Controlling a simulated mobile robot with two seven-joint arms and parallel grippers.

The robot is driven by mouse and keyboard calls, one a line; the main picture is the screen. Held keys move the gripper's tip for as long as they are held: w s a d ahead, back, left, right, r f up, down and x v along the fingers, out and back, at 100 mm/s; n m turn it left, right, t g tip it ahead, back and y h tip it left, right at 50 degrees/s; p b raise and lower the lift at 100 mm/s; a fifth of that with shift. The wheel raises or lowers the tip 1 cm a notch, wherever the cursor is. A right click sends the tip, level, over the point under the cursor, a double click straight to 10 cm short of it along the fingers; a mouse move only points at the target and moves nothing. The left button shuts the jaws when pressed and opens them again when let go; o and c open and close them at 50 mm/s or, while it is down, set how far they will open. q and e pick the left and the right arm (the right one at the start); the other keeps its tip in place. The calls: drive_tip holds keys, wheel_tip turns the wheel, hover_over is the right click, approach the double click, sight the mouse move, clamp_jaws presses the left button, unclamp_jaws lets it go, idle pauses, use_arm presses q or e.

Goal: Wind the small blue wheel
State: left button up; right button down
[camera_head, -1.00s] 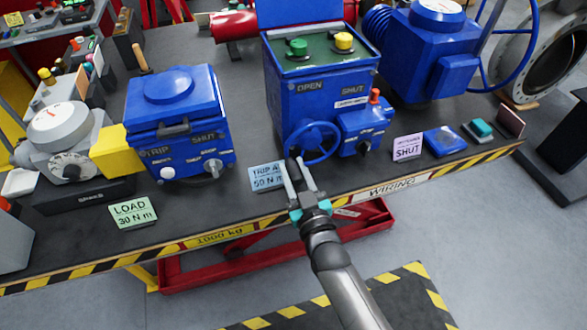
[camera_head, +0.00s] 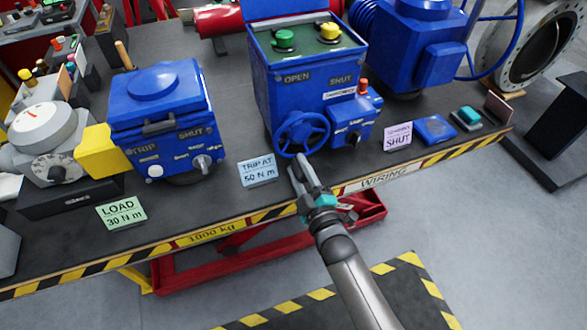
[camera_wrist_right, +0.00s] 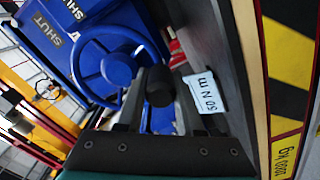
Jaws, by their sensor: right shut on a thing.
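The small blue wheel (camera_head: 301,134) is on the front of the middle blue box (camera_head: 308,95) marked OPEN and SHUT. It also shows in the right wrist view (camera_wrist_right: 104,68), with spokes and a round hub. My right gripper (camera_head: 299,165) is at the lower rim of the wheel in the head view. In the right wrist view a dark round knob (camera_wrist_right: 160,86) sits between its fingers, beside the wheel's rim, and the gripper is shut on it. The join between knob and rim is hidden. My left gripper is not in view.
A blue card reading TRIP AT 50 N m (camera_head: 258,170) stands left of my right gripper. A lilac SHUT card (camera_head: 398,136) and a blue tray (camera_head: 436,129) are to the right. Another blue box (camera_head: 162,115) stands at left. The striped bench edge (camera_head: 285,213) runs below.

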drive_tip(key=shift+w+d+f+n+b, duration=0.2)
drive_tip(key=shift+d+n, duration=0.3)
drive_tip(key=shift+n, duration=0.5)
drive_tip(key=shift+w+d+f+n+b, duration=0.15)
drive_tip(key=shift+d+n, duration=0.3)
drive_tip(key=shift+n, duration=0.55)
drive_tip(key=shift+d+r, duration=0.1)
drive_tip(key=c, duration=0.5)
unclamp_jaws()
drive_tip(key=shift+c, duration=0.2)
drive_tip(key=p+v, duration=0.1)
drive_tip(key=v, duration=1.4)
drive_tip(key=shift+s, duration=0.15)
